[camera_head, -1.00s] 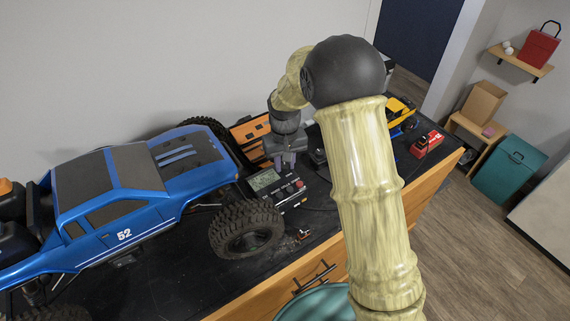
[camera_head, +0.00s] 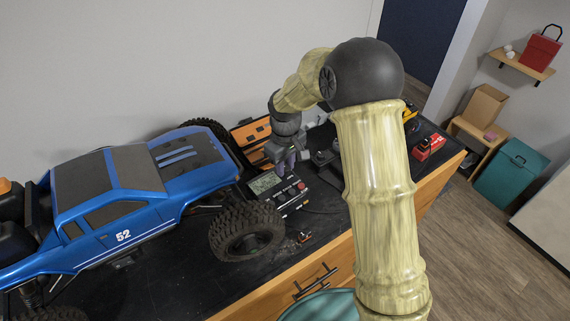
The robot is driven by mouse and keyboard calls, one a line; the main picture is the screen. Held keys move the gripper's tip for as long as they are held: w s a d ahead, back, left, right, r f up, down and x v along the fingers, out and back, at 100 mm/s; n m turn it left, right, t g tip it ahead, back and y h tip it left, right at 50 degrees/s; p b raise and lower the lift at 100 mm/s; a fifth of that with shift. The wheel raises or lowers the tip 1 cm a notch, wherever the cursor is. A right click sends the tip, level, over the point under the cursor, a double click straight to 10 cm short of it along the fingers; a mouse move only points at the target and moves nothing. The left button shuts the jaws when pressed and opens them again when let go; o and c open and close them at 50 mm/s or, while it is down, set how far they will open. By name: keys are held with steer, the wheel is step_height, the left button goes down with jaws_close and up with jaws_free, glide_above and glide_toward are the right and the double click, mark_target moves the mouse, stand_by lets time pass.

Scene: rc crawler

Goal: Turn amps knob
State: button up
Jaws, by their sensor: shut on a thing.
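The charger (camera_head: 268,184) is a dark box with a grey-green screen, lying on the bench to the right of the blue crawler. Red and dark controls (camera_head: 297,187) show along its right side. My gripper (camera_head: 285,167) is at the charger's far right part, just past the screen, with its fingers pointing down. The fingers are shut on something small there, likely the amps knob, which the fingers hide. Whether the knob is turned cannot be seen.
The blue crawler (camera_head: 120,200) fills the left of the black bench, its big front tyre (camera_head: 247,231) close to the charger. An orange case (camera_head: 252,133) stands behind. A red toy part (camera_head: 428,147) lies to the right. My arm hides some of the right bench.

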mark_target(287, 167)
steer(key=o, duration=1)
steer(key=shift+d, duration=0.1)
step_height(287, 167, up, 18)
steer(key=b, duration=0.3)
steer(key=shift+f+b, duration=0.25)
steer(key=shift+b, duration=0.1)
steer(key=shift+d+f, duration=0.1)
